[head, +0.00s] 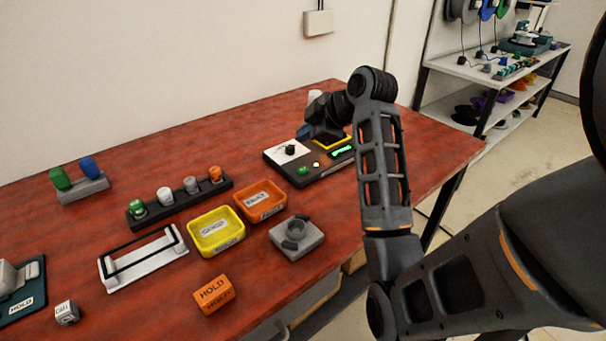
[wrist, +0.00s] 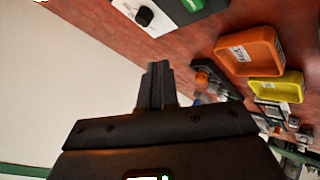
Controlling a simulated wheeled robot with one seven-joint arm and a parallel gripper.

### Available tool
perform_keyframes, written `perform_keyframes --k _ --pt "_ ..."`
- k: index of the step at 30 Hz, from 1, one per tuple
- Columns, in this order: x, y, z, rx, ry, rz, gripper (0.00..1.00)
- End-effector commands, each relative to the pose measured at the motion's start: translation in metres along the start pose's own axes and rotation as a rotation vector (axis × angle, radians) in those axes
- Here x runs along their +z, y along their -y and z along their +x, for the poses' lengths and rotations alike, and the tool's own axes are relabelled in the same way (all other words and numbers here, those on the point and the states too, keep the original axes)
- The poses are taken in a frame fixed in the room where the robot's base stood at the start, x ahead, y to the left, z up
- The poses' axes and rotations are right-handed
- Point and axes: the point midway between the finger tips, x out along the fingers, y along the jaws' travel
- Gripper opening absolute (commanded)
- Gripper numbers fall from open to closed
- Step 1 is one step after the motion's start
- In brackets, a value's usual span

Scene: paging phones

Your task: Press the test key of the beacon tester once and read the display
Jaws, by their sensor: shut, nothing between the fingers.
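The beacon tester appears to be the dark flat box (head: 322,170) at the far right of the table in the head view. It has a white plate with a black knob (head: 290,149), a green key (head: 303,170), a small lit amber spot (head: 316,165) and a lit green display (head: 342,152), whose text is too small to read. The wrist view shows the knob (wrist: 145,15) and part of the green key (wrist: 193,4) at the top edge. My gripper (head: 308,132) is over the tester's back side; its fingers (wrist: 157,82) are shut and empty, apart from the key.
A yellow tray (head: 217,249) and an orange tray (head: 280,207) stand left of the tester. A grey block with a round top (head: 296,238), an orange HOLD block (head: 214,294) and a rack of coloured cylinders (head: 180,205) are nearby. A white wall (head: 180,60) rises behind.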

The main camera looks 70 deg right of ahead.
Motion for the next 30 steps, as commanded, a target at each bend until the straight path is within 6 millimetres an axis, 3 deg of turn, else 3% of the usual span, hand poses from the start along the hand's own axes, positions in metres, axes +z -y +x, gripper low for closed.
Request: perform_keyframes --k 6,15,30 --pt "0.018 0.018 0.024 0.0 0.0 0.0 0.0" --pt "0.032 0.032 0.044 -0.001 0.0 0.0 0.0" --pt "0.034 0.033 0.046 0.0 0.0 0.0 0.0"
